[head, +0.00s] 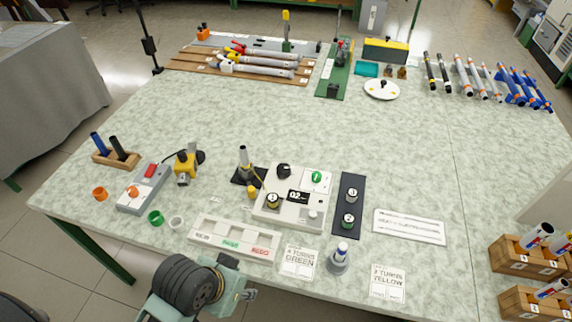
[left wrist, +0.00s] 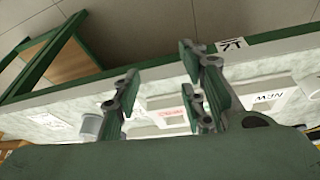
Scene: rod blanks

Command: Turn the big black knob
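The big black knob (head: 284,170) sits on the upper left of a white control box (head: 300,212) on the table. My left gripper (head: 250,294) is low at the table's front edge, well in front of the box and apart from the knob. In the left wrist view its two fingers (left wrist: 161,98) are spread with nothing between them. The knob cannot be made out in the left wrist view. My right gripper is not in view.
A white tray (head: 205,227) with coloured labels lies between my left gripper and the box. A black stand (head: 249,177) is left of the box; a dark panel (head: 351,190) is right of it. A grey holder (head: 338,264) stands in front. The table's middle is clear.

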